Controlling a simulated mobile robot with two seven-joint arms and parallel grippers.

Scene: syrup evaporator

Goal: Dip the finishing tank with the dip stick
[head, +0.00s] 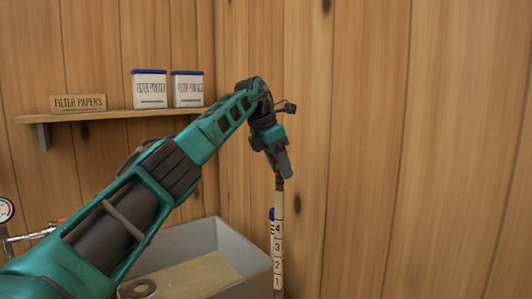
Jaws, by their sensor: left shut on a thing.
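My left gripper (281,172) is shut on the dark top end of the dip stick (277,243). The stick is pale with the numbers 4, 3, 2 and 1 running down it and a blue mark near its upper part. It hangs upright by the right side of a grey open tank (235,240) holding pale yellowish liquid (195,277). The stick passes in front of or beside the tank's right wall; its lower end is cut off by the picture's bottom edge. I cannot tell whether it is inside the tank. My right gripper is out of view.
A wooden shelf (110,116) on the back wall carries a "Filter Papers" box (78,103) and two white filter powder tubs (150,89) with blue lids. A gauge (5,209) with piping is at the left edge. Plank wall stands close on the right.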

